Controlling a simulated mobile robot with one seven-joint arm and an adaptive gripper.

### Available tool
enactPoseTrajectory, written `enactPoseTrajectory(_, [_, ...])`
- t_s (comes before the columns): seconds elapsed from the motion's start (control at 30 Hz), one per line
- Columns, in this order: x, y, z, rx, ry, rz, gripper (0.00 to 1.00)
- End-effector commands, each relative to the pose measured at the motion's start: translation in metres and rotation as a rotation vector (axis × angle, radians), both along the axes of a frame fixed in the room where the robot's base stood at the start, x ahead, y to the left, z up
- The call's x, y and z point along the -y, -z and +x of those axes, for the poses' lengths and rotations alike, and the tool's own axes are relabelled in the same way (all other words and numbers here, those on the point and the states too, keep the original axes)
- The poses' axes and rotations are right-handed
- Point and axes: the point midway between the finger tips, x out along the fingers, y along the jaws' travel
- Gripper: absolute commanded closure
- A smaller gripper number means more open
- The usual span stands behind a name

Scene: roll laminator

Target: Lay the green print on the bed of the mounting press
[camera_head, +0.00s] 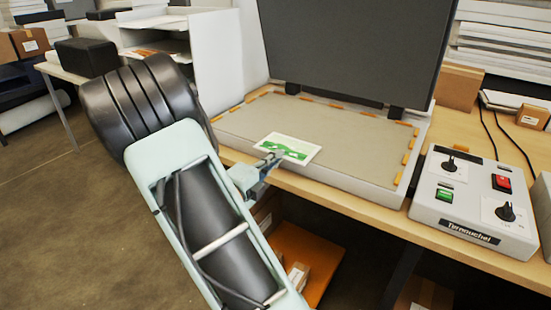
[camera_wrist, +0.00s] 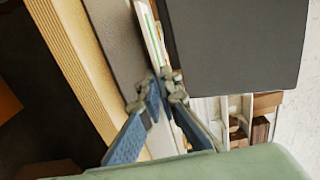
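The green print (camera_head: 288,148), a white sheet with a green picture, is over the front part of the grey bed (camera_head: 345,134) of the mounting press. I cannot tell whether it touches the bed. My gripper (camera_head: 272,161) reaches in from the front and is shut on the print's near edge. In the wrist view, my gripper's fingertips (camera_wrist: 163,88) close on the print (camera_wrist: 152,35), seen almost edge-on. The press lid (camera_head: 350,50) stands open behind the bed; it is also in the wrist view (camera_wrist: 240,45).
Orange strips (camera_head: 409,150) line the bed's edges. A control box (camera_head: 475,200) with knobs and switches stands on the wooden bench (camera_head: 440,125) to the right. White shelves (camera_head: 165,48) stand behind to the left. Most of the bed is bare.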

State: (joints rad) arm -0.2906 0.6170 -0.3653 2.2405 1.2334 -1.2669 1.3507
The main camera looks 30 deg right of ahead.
Motion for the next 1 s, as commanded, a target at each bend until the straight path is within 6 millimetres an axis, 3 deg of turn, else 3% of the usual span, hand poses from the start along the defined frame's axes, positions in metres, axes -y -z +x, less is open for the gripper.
enactPoseTrajectory(0.93, [0.0000, 0.0029, -0.0001, 0.000, 0.000, -0.001, 1.00])
enactPoseTrajectory(1.0, [0.0000, 0.0029, -0.0001, 0.000, 0.000, -0.001, 0.90])
